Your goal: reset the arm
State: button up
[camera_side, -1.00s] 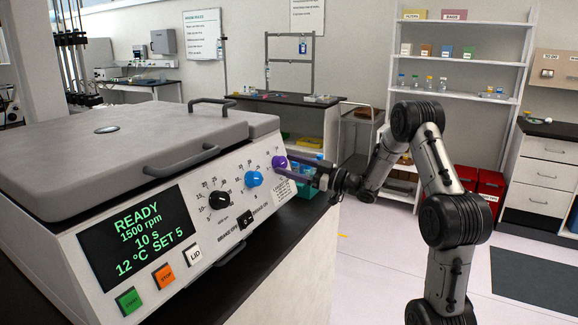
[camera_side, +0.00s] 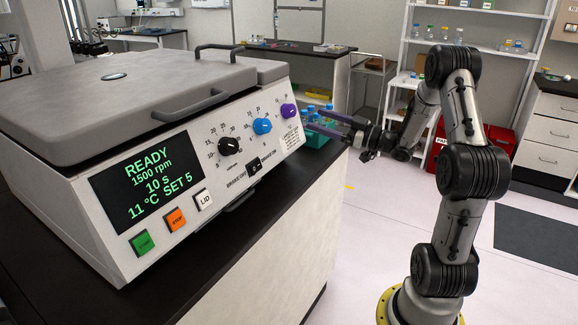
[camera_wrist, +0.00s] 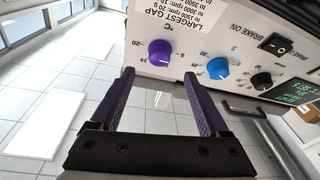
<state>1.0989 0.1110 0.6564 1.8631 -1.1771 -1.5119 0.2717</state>
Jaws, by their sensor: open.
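My gripper (camera_side: 318,124) is just right of the cell processor's front panel (camera_side: 205,170) in the side view. In the wrist view its two purple fingers (camera_wrist: 158,76) are spread apart with nothing between them. The purple knob (camera_wrist: 160,52) is just beyond the fingertips, and a gap shows between. In the side view the purple knob (camera_side: 288,111) is at the panel's right end. The blue knob (camera_side: 262,126) and black knob (camera_side: 228,146) are left of it. The display (camera_side: 148,183) reads READY, 1500 rpm, 10 s, 11 °C, SET 5. The lid (camera_side: 120,95) is down.
A teal rack of blue-capped tubes (camera_side: 318,138) stands on the dark bench close behind my gripper in the side view. Green, orange and white LID buttons (camera_side: 203,200) and a brake switch (camera_side: 254,164) are on the panel. The floor (camera_side: 350,235) right of the bench is open.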

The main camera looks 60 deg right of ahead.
jog(key=w+a+r+n+y, duration=0.1)
jog(key=w+a+r+n, duration=0.1)
jog(key=a+r, duration=0.85)
jog(key=w+a+r+n+y, duration=0.1)
jog(key=w+a+r+n, duration=0.15)
jog(key=a+r, duration=0.8)
jog(key=s+a+f+m+g+h, duration=0.2)
jog(key=s+f+g, duration=0.5)
jog(key=s+f, duration=0.4)
jog(key=s+a+f+m+g+h, duration=0.2)
jog(key=s+a+f+m+g, duration=0.2)
jog(key=s+f, duration=0.7)
jog(key=s+m+g, duration=0.2)
jog(key=s, duration=0.1)
jog(key=shift+a+f+g, duration=0.35)
jog(key=shift+a+g, duration=0.05)
jog(key=shift+s, duration=0.1)
